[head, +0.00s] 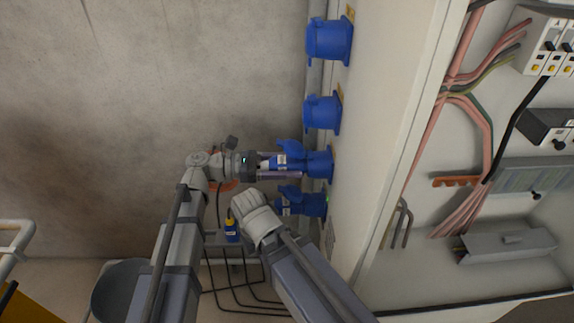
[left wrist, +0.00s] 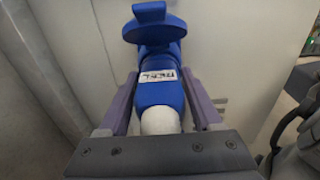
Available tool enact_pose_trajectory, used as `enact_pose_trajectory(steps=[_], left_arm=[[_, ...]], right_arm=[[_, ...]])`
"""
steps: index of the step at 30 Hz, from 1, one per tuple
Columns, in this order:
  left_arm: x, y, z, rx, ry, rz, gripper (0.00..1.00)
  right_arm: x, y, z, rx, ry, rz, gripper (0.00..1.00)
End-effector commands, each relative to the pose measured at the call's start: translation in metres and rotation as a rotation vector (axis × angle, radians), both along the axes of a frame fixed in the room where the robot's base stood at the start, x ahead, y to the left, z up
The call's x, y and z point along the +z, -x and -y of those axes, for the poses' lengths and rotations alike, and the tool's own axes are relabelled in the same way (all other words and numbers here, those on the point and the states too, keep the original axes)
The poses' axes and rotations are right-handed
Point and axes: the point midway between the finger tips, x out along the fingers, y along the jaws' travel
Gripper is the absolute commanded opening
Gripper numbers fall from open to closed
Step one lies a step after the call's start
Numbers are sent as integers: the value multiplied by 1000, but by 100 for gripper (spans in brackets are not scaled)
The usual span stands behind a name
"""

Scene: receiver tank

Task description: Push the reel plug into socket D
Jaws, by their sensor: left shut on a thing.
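The reel plug (left wrist: 160,92) is blue with a white label and a pale rear end. My left gripper (head: 285,164) is shut on it, its purple fingers on either side. In the head view the plug (head: 278,162) lies level, pointing right at the third blue socket (head: 319,164) from the top. In the left wrist view the socket (left wrist: 155,35) has its lid raised, and the plug's front meets it in line. I cannot tell how deep it sits. Socket letters are unreadable. My right arm shows below, but its gripper cannot be made out.
Two blue sockets (head: 329,39) (head: 322,112) are above on the cabinet side (head: 385,110). A lower socket (head: 314,204) has a blue plug (head: 288,204) at it, close under my left gripper. The open cabinet with wiring is at right. The concrete wall at left is bare.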

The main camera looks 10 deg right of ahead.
Motion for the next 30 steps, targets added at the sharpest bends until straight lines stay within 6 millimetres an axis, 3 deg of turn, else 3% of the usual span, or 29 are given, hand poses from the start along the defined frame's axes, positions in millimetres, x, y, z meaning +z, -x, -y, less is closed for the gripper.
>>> enact_pose_trajectory(steps=[15, 16, 25, 30], left_arm=[[0, 2, 10, 1, 1, 0, 0], [0, 2, 10, 1, 1, 0, 67], [0, 2, 10, 1, 0, 0, 100], [0, 2, 10, 1, -1, 0, 100]], right_arm=[[0, 0, 0, 0, 0, 0, 0], [0, 0, 0, 0, 0, 0, 0], [0, 0, 0, 0, 0, 0, 0], [0, 0, 0, 0, 0, 0, 0]])
